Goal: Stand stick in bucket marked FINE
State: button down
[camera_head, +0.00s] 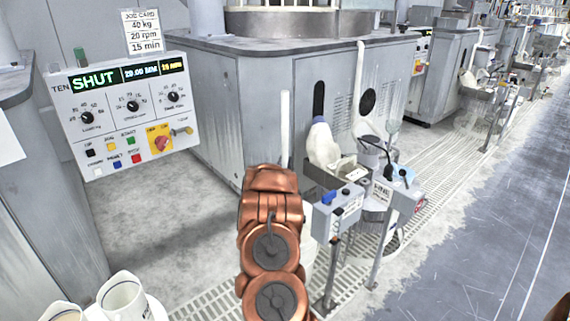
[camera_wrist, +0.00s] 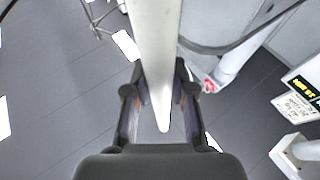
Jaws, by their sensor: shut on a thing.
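My gripper (camera_wrist: 160,88) is shut on a long pale stick (camera_wrist: 158,45) in the wrist view. The stick runs between the two dark fingers, its rounded end close to the palm. In the head view the stick (camera_head: 285,130) stands upright above my copper arm, which hides the gripper. Two white containers (camera_head: 122,297) stand at the lower left, cut by the frame edge; I see no marking on them. A small bucket-like vessel (camera_head: 371,152) is at the right, behind the control boxes. I cannot read FINE on any vessel.
A control panel (camera_head: 125,115) reading SHUT is at the left. A large grey machine cabinet (camera_head: 235,105) stands behind the stick. Control boxes on posts (camera_head: 337,211) stand to the right of my arm. Grey floor (camera_head: 490,240) is clear at the far right.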

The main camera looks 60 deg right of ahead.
jog(key=c, duration=0.9)
grip_release()
jog(key=shift+v, duration=3.1)
jog(key=shift+s+a+f, duration=0.15)
jog(key=shift+a+f, duration=0.05)
jog(key=shift+a, duration=0.35)
